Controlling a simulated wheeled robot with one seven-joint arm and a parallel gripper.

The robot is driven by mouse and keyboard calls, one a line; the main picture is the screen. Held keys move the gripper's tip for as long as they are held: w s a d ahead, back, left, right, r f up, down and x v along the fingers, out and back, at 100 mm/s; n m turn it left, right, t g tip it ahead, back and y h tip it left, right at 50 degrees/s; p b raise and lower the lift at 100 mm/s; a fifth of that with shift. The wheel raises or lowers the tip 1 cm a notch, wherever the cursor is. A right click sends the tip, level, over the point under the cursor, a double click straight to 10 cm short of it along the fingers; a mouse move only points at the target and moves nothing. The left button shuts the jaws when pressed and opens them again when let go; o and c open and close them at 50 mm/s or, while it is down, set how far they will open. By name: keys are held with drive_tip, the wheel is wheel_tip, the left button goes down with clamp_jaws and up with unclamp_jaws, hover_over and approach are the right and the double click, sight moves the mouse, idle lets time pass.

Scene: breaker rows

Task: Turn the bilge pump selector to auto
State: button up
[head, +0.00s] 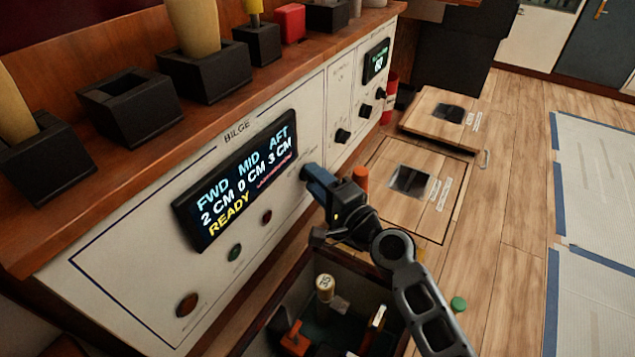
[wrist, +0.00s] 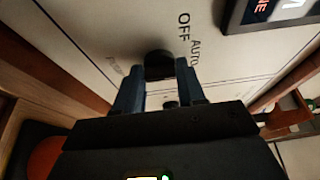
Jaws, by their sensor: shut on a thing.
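The bilge pump selector is a round black knob (wrist: 158,64) on the pale panel, in the wrist view. The labels OFF and AUTO stand next to it, and another faint label lies to its left. My gripper (wrist: 160,82) has its blue fingers on both sides of the knob and is shut on it. The knob's pointer is hidden, so I cannot tell its setting. In the head view my gripper (head: 309,172) reaches the panel just right of the bilge display (head: 240,178), which reads FWD 2 CM, MID 0 CM, AFT 3 CM, READY; it covers the knob there.
Round buttons (head: 235,252) sit below the display. More black knobs (head: 342,136) are further right on the panel. An open floor hatch (head: 325,288) with objects inside lies below my arm.

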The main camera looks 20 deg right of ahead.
drive_tip(key=o, duration=1)
drive_tip(key=shift+o, duration=0.2)
drive_tip(key=shift+s, duration=0.1)
drive_tip(key=s+d, duration=0.1)
drive_tip(key=s, duration=0.6)
drive_tip(key=shift+s+d, duration=0.25)
